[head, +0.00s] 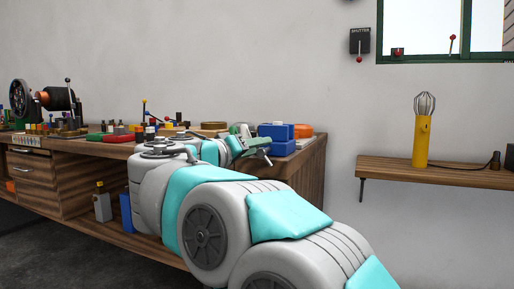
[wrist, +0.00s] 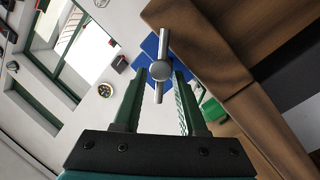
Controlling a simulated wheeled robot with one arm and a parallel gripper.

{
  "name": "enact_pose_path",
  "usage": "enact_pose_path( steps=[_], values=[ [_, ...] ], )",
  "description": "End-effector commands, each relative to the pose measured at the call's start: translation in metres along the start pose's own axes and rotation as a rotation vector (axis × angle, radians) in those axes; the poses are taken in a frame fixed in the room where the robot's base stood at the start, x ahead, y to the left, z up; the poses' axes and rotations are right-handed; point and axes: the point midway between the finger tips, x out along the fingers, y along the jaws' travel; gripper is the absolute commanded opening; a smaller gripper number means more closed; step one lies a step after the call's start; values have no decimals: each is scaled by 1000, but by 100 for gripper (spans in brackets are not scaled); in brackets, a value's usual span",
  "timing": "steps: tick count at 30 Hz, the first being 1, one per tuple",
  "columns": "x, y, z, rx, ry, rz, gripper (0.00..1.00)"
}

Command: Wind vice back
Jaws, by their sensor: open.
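In the wrist view a metal cross bar (wrist: 164,46) with a round screw end (wrist: 162,71) looks like the vice handle. The blue body behind it (wrist: 149,47) looks like the vice, partly hidden by the bar and fingers. My gripper (wrist: 161,78) is open, its green fingers on either side of the bar and screw end. I cannot tell whether either finger touches them. In the head view my gripper (head: 248,140) is at the bench's right end, beside the blue vice-like block (head: 276,132); my arm hides part of that area.
The wooden bench (head: 306,160) carries a belt-driven machine (head: 45,100) and several small parts. Its edge (wrist: 215,80) runs close beside my gripper in the wrist view. A wall shelf (head: 390,168) holds a yellow whisk-like tool (head: 422,140). A shutter switch (head: 359,41) is on the wall.

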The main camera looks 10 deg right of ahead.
Motion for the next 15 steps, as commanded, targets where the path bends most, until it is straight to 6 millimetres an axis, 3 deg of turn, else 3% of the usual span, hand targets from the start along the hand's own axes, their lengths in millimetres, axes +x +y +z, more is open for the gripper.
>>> enact_pose_path(
  steps=[2,10,15],
  values=[
    [0,0,0,0,0,0,31],
    [0,0,0,1,-1,0,1],
    [0,1,1,1,-2,1,0]
  ],
)
